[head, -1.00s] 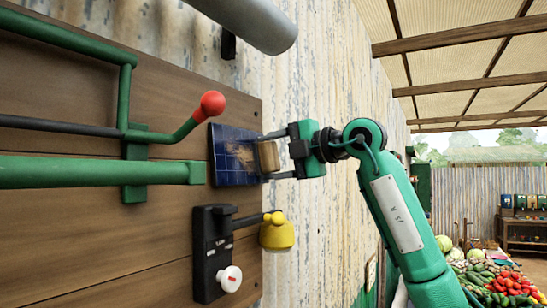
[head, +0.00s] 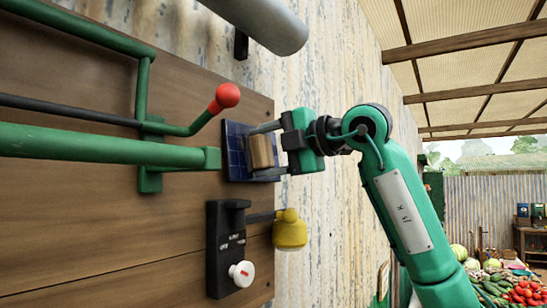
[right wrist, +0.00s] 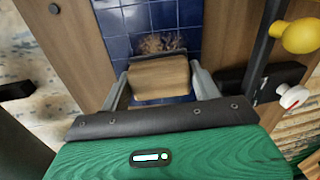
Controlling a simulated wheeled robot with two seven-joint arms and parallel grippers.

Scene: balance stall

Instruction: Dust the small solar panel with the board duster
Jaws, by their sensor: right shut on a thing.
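The small solar panel (head: 234,150) is a dark blue, gridded square on the right part of the wooden board. It also shows in the right wrist view (right wrist: 118,22), with a brown dust patch (right wrist: 160,43) just beyond the duster. My right gripper (head: 260,152) is shut on the board duster (head: 263,151), a tan wooden block with a dark strip along its far edge in the right wrist view (right wrist: 158,77). My left gripper is not in view.
A lever with a red knob (head: 227,96) reaches close to the panel's upper left. Green rails (head: 100,146) cross the board (head: 90,215). A black switch box (head: 226,245) and a yellow piece (head: 289,230) sit below. A grey pipe (head: 265,22) is above.

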